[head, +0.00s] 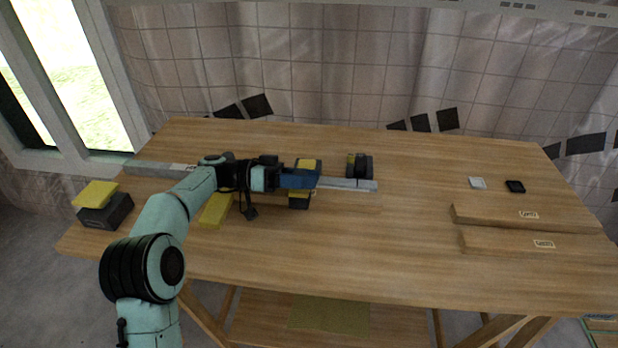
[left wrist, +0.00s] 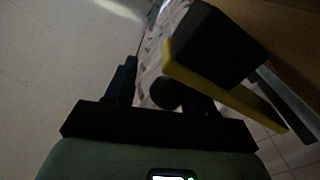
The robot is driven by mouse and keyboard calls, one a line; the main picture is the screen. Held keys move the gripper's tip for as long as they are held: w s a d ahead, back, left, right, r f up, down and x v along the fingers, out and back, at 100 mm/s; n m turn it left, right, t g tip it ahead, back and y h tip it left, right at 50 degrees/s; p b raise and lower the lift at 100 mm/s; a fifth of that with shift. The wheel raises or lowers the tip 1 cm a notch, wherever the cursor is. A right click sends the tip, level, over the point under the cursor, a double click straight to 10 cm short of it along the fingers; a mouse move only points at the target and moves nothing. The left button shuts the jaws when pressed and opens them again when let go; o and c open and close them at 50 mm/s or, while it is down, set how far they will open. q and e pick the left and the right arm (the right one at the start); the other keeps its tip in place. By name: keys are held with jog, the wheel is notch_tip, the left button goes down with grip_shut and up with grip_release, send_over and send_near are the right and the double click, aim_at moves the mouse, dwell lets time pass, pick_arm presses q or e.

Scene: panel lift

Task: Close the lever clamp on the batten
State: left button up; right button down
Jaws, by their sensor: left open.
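The batten (head: 347,184), a long grey bar, lies across the left and middle of the wooden table. A black and yellow clamp (head: 300,202) sits at the batten, partly hidden behind my left gripper (head: 308,182). In the left wrist view a dark block with a yellow bar, apparently the clamp (left wrist: 215,45), fills the upper right. My left gripper also shows there (left wrist: 160,88), open, with the clamp ahead and to the right of its fingers. Whether the fingers touch the clamp cannot be told. My right gripper is not in view.
A dark block with an olive part (head: 359,166) stands behind the batten's right end. A yellow piece on a dark box (head: 104,209) stands at the left edge. Two boards (head: 500,219) lie at the right, near a white (head: 478,183) and a black (head: 515,187) item. The front middle is clear.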

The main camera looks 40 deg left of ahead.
pick_arm(q)
jog(key=p+v, duration=0.5)
jog(key=v, duration=0.9)
jog(key=shift+a, duration=0.4)
jog(key=shift+s+f, duration=0.1)
jog(key=shift+p, duration=0.3)
dwell(0.5)
